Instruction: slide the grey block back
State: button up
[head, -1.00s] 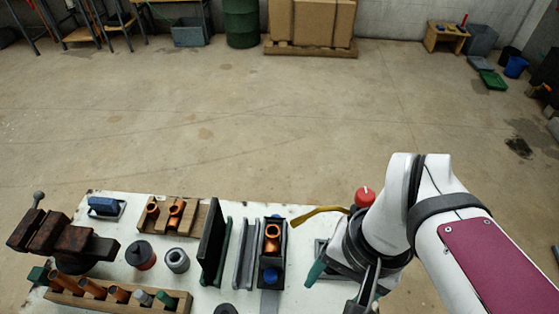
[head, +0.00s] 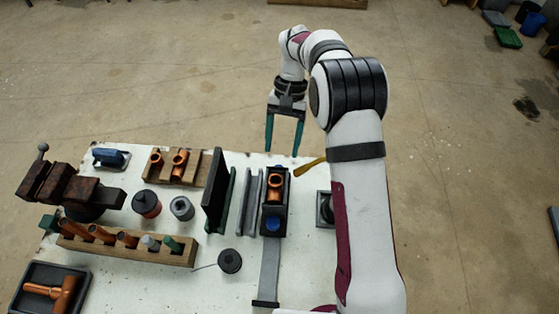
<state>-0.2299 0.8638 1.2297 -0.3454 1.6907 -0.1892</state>
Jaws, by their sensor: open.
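A dark grey block-like holder (head: 286,217) sits at the far end of a flat grey rail (head: 270,262) that runs toward the front of the table. It carries a copper fitting (head: 275,182) and a blue round part (head: 273,224), with more blue at its far end. I cannot tell for sure that this holder is the grey block. My gripper (head: 283,153) is open and empty, its two teal fingers pointing down by the holder's far end. No contact is visible; its exact height is unclear.
Grey upright channels (head: 251,200) and a tall black plate (head: 215,190) stand close left of the holder. A yellow-brown handle (head: 312,166) and a black square fixture (head: 325,209) are on its right. A round black weight (head: 230,261) lies left of the rail.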

aim_at(279, 168)
jog(key=x, duration=0.6)
jog(key=shift+f, duration=0.15)
jog(key=shift+c, duration=0.2)
grip_shut()
dwell(0.9)
